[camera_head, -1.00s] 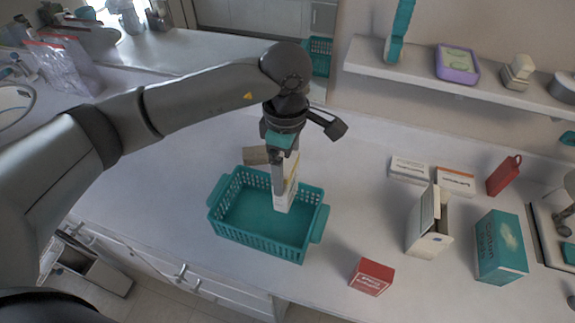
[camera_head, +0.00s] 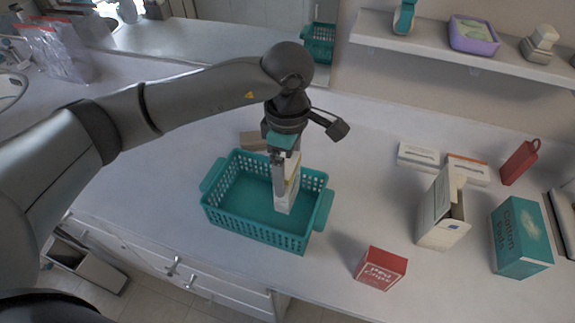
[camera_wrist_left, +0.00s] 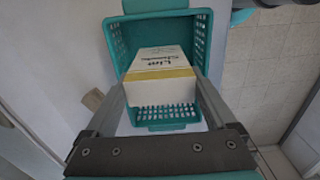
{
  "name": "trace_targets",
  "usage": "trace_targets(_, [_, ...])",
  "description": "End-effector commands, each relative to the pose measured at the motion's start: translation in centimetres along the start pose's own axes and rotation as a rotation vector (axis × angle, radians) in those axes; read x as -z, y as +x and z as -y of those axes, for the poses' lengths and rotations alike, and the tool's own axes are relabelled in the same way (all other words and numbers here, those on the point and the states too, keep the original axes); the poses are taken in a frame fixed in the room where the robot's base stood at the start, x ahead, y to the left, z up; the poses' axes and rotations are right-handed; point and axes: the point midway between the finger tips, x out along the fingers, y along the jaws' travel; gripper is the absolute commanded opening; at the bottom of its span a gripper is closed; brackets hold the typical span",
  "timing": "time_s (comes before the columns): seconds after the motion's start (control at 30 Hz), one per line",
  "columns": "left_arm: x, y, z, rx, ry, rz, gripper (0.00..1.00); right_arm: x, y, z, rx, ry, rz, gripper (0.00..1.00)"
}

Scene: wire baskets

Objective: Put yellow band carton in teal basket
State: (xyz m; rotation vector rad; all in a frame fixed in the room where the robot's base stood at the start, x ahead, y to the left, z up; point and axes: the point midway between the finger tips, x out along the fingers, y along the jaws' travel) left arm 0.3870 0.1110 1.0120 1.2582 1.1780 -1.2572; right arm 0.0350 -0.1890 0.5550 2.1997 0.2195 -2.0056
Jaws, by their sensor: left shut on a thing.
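The yellow band carton (camera_head: 288,190) is white with a yellow band. It is upright in my left gripper (camera_head: 285,172), which is shut on it. In the left wrist view the carton (camera_wrist_left: 160,78) sits between the two fingers, over the inside of the teal basket. The teal basket (camera_head: 218,214) stands on the counter below the gripper, with perforated walls and a handle at each end. The carton's lower end appears inside the basket's outline; I cannot tell whether it touches the floor. My right gripper is not in view.
Right of the basket stand a red box (camera_head: 381,268), an open white box (camera_head: 437,222) and a teal cotton box (camera_head: 520,238). Flat white cartons (camera_head: 418,157) and a red tag-like item (camera_head: 520,162) lie behind. A tan block (camera_head: 253,141) is behind the basket.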

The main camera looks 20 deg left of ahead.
Motion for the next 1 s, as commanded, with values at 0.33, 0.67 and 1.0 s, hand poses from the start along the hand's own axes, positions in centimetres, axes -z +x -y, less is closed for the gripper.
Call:
trace_targets(0.33, [0.0, 3.9, 0.0, -0.001, -0.001, 0.000, 0.25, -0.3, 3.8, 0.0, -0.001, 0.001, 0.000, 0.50])
trace_targets(0.67, [0.0, 6.4, -0.1, -0.001, -0.001, 0.001, 0.25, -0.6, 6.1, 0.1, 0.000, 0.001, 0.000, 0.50])
trace_targets(1.0, [0.0, 6.5, -0.1, -0.002, -0.001, 0.001, 0.25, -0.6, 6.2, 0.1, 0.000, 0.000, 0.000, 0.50])
